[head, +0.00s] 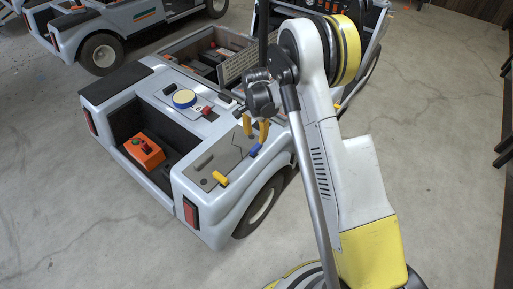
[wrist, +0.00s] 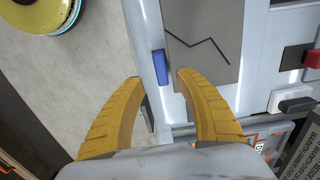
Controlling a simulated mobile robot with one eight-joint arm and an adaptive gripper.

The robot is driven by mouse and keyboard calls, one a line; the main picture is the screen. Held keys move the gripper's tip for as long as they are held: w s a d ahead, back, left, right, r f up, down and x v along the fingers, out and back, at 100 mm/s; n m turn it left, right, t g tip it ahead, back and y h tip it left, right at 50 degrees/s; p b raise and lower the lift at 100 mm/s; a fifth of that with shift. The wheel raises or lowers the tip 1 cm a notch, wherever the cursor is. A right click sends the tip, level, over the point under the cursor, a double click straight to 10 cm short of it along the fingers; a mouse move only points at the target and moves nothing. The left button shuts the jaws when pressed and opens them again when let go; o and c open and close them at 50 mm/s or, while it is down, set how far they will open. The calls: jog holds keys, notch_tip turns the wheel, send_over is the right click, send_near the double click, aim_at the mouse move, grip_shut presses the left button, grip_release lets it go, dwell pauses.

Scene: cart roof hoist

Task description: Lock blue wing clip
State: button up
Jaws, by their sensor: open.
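The blue wing clip (head: 256,150) sits on the right edge of a grey panel (head: 228,155) on the cart's rear deck. In the wrist view the blue wing clip (wrist: 159,67) lies along the panel's edge, beside a dark zigzag line on the panel (wrist: 205,60). My gripper (head: 256,128) is open and empty above the deck, close to the clip. In the wrist view my gripper's yellow fingertips (wrist: 160,79) stand on either side of the clip's near end, with gaps; I cannot tell the height between them.
A yellow clip (head: 220,178) sits at the panel's front corner. On the cart (head: 215,222) are an orange box (head: 144,150) in an open bay, a round blue-and-yellow knob (head: 184,98) and a red switch (head: 207,111). Open floor (head: 440,150) lies to the right.

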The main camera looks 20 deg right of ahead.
aim_at(256, 146)
notch_tip(256, 146, down, 8)
jog(key=b, duration=0.3)
grip_shut()
